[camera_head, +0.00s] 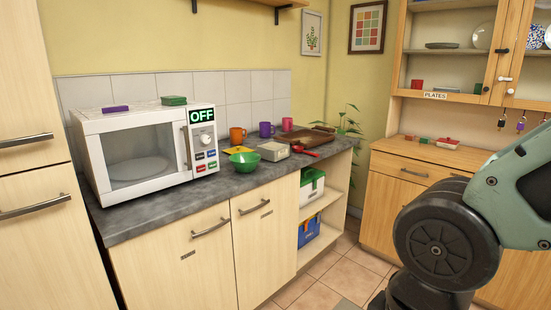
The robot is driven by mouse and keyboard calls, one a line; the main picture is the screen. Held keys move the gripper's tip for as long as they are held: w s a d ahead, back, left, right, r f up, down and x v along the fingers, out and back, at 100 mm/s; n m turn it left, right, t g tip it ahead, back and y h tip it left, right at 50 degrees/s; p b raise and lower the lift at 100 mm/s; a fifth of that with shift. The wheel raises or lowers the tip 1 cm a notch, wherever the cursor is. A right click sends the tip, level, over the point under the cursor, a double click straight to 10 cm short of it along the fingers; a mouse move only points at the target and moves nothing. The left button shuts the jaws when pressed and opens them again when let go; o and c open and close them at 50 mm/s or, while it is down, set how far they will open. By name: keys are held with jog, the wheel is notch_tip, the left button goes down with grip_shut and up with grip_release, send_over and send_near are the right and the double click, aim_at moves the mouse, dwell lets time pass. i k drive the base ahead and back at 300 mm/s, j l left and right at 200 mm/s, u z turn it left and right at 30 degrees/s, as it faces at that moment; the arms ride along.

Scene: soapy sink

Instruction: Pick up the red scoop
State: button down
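A small red long-handled thing (304,151), which looks like the red scoop, lies on the dark grey counter near its front edge. It is just right of a light grey box (275,151) and in front of a brown wooden tray (300,138). It is small, so its exact shape is hard to tell. My gripper is out of view; only part of my arm shows at the right, well apart from the counter.
A green bowl (244,161) stands near the counter's front edge. Orange (237,135), purple (266,129) and pink (287,124) cups stand behind it. A white microwave (147,147) fills the counter's left. A wooden hutch (404,170) stands at right; tiled floor (318,282) lies between.

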aim_at(295, 148)
jog(key=i+z, duration=0.15)
jog(key=i, duration=0.35)
jog(key=i+z, duration=0.15)
jog(key=i, duration=0.35)
jog(key=i+z, duration=0.1)
jog(key=i, duration=0.4)
jog(key=i+j+z, duration=0.15)
jog(key=i, duration=0.35)
jog(key=i+j+z, duration=0.15)
jog(key=i, duration=0.3)
jog(key=i+j+z, duration=0.15)
jog(key=i, duration=0.35)
